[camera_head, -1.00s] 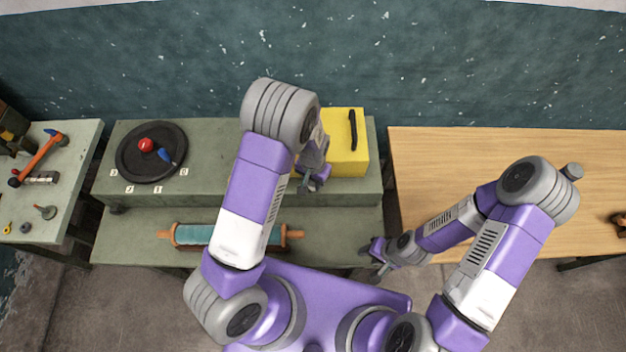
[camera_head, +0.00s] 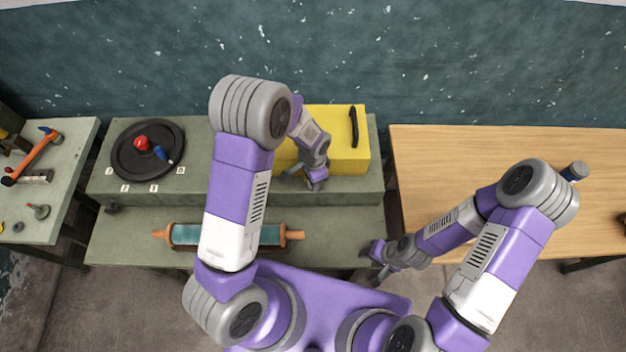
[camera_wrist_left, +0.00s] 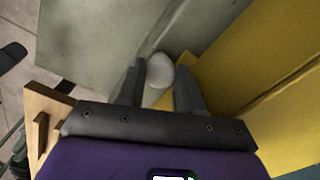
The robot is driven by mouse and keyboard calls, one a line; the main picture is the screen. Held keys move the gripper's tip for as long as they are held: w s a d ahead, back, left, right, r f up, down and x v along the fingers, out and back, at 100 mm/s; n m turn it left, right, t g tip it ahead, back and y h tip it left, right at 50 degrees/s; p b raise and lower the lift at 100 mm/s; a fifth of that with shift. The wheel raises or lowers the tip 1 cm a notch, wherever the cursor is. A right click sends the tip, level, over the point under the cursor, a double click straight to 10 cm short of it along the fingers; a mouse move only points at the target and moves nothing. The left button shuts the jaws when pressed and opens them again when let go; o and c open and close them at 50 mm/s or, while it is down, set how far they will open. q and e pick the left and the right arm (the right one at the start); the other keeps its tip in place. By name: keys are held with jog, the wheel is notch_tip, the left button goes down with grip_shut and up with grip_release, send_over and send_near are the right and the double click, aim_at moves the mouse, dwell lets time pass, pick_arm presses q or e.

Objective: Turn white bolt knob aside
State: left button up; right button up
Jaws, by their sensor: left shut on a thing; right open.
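The white bolt knob (camera_wrist_left: 160,71) is a pale rounded knob low at the front of a yellow box (camera_head: 338,150). In the left wrist view it sits between the two grey fingers of my left gripper (camera_wrist_left: 159,82), which is shut on it. In the head view my left gripper (camera_head: 297,174) is at the front of the yellow box, and the knob is hidden there. The box also fills the right side of the left wrist view (camera_wrist_left: 275,65). My right gripper (camera_head: 369,260) is open and empty at the right front corner of the green bench.
A black handle (camera_head: 353,126) lies on the box top. A black disc (camera_head: 125,160) with red and blue knobs is on the bench's raised shelf. A teal roller (camera_head: 187,235) lies on the lower shelf. The wooden table (camera_head: 430,160) at right is mostly clear.

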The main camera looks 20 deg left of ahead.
pick_arm(q)
jog(key=m+b, duration=0.1)
jog(key=m, duration=0.3)
jog(key=shift+m, duration=0.3)
pick_arm(e)
jog(key=shift+f, duration=0.65)
pick_arm(q)
jog(key=m, duration=0.2)
jog(key=shift+a+m, duration=0.1)
jog(key=shift+m, duration=1.7)
jog(key=o, duration=1)
jog(key=shift+o, duration=0.2)
